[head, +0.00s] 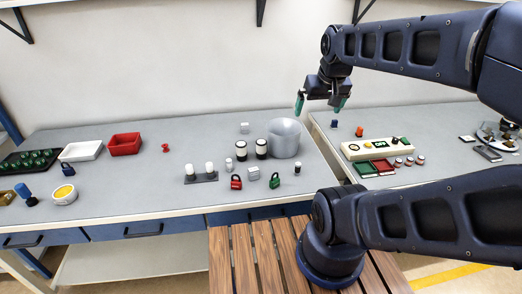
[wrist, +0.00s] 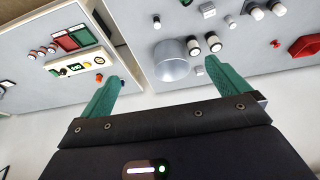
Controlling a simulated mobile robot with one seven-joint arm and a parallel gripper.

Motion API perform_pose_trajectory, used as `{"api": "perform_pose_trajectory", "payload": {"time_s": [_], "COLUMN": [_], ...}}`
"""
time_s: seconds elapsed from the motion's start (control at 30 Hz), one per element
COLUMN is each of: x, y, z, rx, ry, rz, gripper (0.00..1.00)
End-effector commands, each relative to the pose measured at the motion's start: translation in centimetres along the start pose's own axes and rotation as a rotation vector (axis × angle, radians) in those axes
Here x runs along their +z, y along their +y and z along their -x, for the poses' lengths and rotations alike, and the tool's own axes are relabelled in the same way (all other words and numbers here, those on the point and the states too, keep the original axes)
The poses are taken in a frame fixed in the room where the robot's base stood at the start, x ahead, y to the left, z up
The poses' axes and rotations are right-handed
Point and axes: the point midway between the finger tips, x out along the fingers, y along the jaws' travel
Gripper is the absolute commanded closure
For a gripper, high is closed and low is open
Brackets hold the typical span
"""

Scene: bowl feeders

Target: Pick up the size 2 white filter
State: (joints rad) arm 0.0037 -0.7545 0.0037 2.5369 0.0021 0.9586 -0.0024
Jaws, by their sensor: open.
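Two white cylinders with dark ends, a left one (head: 240,150) and a right one (head: 262,149), stand side by side on the left table, left of the grey metal pot. They also show in the wrist view, one (wrist: 194,48) beside the pot and one (wrist: 214,43) further right. A smaller white-and-dark cylinder (head: 229,165) stands in front of them, and another (head: 297,168) is nearer the front edge. No size marks are legible, so I cannot tell which is size 2. My gripper (head: 320,104) is open and empty, above and behind the pot; its green fingers frame the wrist view (wrist: 162,75).
The grey pot (head: 284,138) stands close to the cylinders. Two white-topped pieces sit on a dark stand (head: 202,178). A red padlock (head: 236,183) and green padlock (head: 275,181) lie in front. A white control panel (head: 377,149) is on the right table.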

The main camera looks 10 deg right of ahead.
Motion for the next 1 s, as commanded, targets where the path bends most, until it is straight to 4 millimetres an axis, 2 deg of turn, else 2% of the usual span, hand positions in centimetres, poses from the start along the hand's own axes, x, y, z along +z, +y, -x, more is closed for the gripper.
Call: {"api": "perform_pose_trajectory", "payload": {"time_s": [0.17,0.3,0.67,0.77,1.0], "x": [0.0,0.0,-0.3,-1.0,-4.2], "y": [0.0,0.0,0.0,0.2,0.3], "z": [0.0,0.0,-0.3,-1.1,-4.8], "rx": [0.000,0.000,0.009,0.036,0.136], "ry": [0.000,0.000,-0.006,-0.023,-0.095], "rz": [0.000,0.000,0.026,0.103,0.453], "gripper": [0.00,0.28,0.28,0.28,0.28]}}
